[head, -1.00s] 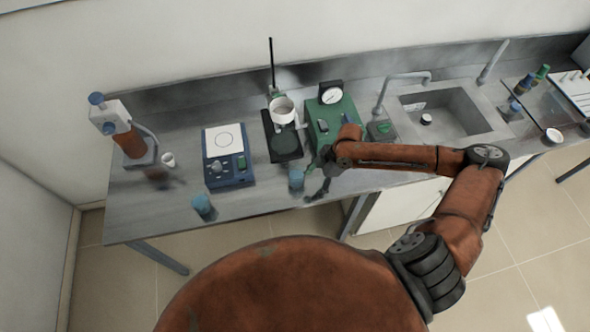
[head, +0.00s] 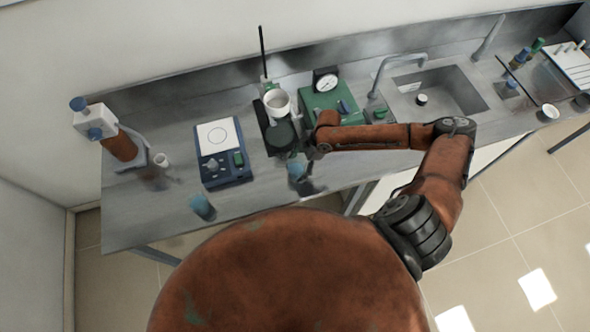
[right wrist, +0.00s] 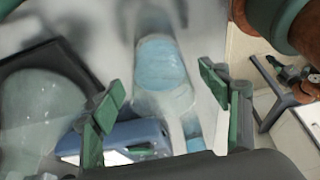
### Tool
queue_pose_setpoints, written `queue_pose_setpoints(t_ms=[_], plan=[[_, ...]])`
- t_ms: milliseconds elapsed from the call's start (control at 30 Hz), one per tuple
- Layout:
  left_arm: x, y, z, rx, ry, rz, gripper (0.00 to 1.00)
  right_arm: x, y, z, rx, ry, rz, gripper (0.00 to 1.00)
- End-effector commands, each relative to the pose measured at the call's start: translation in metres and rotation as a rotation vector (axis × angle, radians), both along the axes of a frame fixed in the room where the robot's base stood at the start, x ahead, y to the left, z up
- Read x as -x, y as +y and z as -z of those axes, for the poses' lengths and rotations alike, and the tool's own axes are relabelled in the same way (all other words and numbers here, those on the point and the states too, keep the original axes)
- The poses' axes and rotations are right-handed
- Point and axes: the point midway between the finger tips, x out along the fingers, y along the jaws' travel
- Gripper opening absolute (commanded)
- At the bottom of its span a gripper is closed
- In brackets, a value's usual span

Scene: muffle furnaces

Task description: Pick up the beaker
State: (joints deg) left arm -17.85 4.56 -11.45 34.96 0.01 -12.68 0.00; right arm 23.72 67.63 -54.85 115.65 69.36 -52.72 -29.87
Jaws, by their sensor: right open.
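A small beaker with blue liquid (head: 296,169) stands near the front edge of the bench in the head view. In the right wrist view the blue-filled beaker (right wrist: 162,62) shows large, between and beyond the two green finger pads. My right gripper (head: 308,173) is open and empty, close beside this beaker at its right in the head view. It also shows in the right wrist view (right wrist: 160,92). A second blue-filled beaker (head: 202,206) stands farther left at the front edge. My left gripper is not in view.
A blue device with a white plate (head: 222,152) stands left of the near beaker. A stand with a white bowl (head: 278,103) and a green gauge box (head: 325,98) stand behind. A sink (head: 440,92) is to the right. The front left bench (head: 150,215) is clear.

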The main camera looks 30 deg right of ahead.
Motion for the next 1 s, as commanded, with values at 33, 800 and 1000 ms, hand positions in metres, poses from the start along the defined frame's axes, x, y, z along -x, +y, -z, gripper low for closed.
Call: queue_pose_setpoints(t_ms=[33, 800, 1000], plan=[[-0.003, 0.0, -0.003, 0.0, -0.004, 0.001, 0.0, 0.0, 0.004, 0.006, -0.002, 0.002, 0.0, 0.69], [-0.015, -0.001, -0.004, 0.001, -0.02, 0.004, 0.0, -0.003, 0.01, 0.02, 0.0, -0.001, -0.005, 0.43], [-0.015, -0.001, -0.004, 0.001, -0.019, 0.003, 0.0, -0.003, 0.01, 0.02, 0.0, -0.001, -0.005, 0.3]])
